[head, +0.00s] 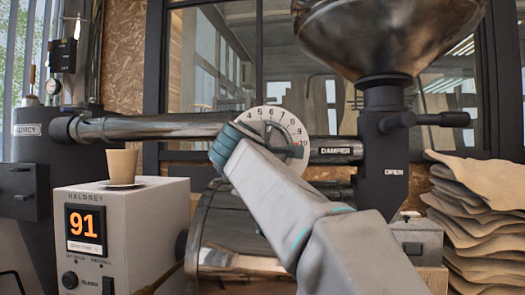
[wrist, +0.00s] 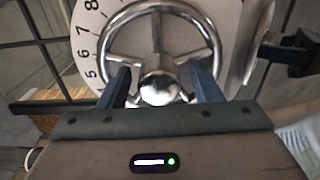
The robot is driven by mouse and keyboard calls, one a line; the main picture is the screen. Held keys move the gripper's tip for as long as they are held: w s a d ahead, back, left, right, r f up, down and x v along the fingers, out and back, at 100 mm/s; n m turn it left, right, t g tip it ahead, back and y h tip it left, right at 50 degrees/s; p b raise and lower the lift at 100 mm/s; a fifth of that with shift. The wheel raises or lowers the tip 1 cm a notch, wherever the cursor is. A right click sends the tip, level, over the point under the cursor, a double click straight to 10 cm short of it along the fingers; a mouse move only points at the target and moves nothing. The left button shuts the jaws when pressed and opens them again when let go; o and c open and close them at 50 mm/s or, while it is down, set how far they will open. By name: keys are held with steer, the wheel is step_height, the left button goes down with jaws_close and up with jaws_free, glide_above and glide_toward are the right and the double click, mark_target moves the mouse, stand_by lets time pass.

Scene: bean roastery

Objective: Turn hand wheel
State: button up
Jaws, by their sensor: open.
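The hand wheel (wrist: 204,19) is a shiny metal ring with spokes and a round central hub. It sits in front of a white numbered dial (wrist: 87,33) in the wrist view. My gripper (wrist: 160,82) is open, with one dark finger on each side of the hub, near the lower spokes. I cannot tell whether the fingers touch the wheel. In the head view, the dial (head: 291,124) shows on the pipe beside the DAMPER label. There my arm and gripper (head: 238,138) cover the dial's lower left and most of the wheel.
A grey box with a display reading 91 (head: 86,222) stands at the left, with a tan cup (head: 123,164) on top. A metal hopper (head: 390,35) and a side handle (head: 441,119) are at the upper right. Stacked sacks (head: 485,230) fill the right edge.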

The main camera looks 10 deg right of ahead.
steer(key=b+v, duration=0.1)
steer(key=v, duration=1.2)
steer(key=shift+s+b, duration=0.2)
steer(key=shift+b, duration=0.15)
steer(key=shift+r, duration=0.1)
steer(key=w+a+n+t+y+p, duration=0.2)
steer(key=n+y+p, duration=0.1)
steer(key=n, duration=0.8)
steer(key=w+a+n+t+y+p, duration=0.1)
steer(key=a+n+t+y+p, duration=0.15)
steer(key=n, duration=0.85)
step_height(320, 180, down, 12)
steer(key=a+n+g+y+p, duration=0.2)
steer(key=n+g+y+p, duration=0.3)
steer(key=n, duration=1.2)
steer(key=s+d+f+n+g+h+p, duration=0.1)
steer(key=s+d+f+n+g, duration=0.2)
steer(key=s+f+n, duration=0.3)
steer(key=s+d+f+n+g+h+p, duration=0.1)
steer(key=s+f+n+g, duration=0.4)
steer(key=f, duration=0.5)
steer(key=s+d+f+n+g+h+p, duration=0.1)
steer(key=s+d+f+n+g+p, duration=0.1)
steer(key=s+d+f+n+g, duration=0.3)
steer(key=s+d+f+n, duration=0.1)
steer(key=s+f+n, duration=0.2)
steer(key=s, duration=0.1)
steer(key=shift+s+p, duration=0.4)
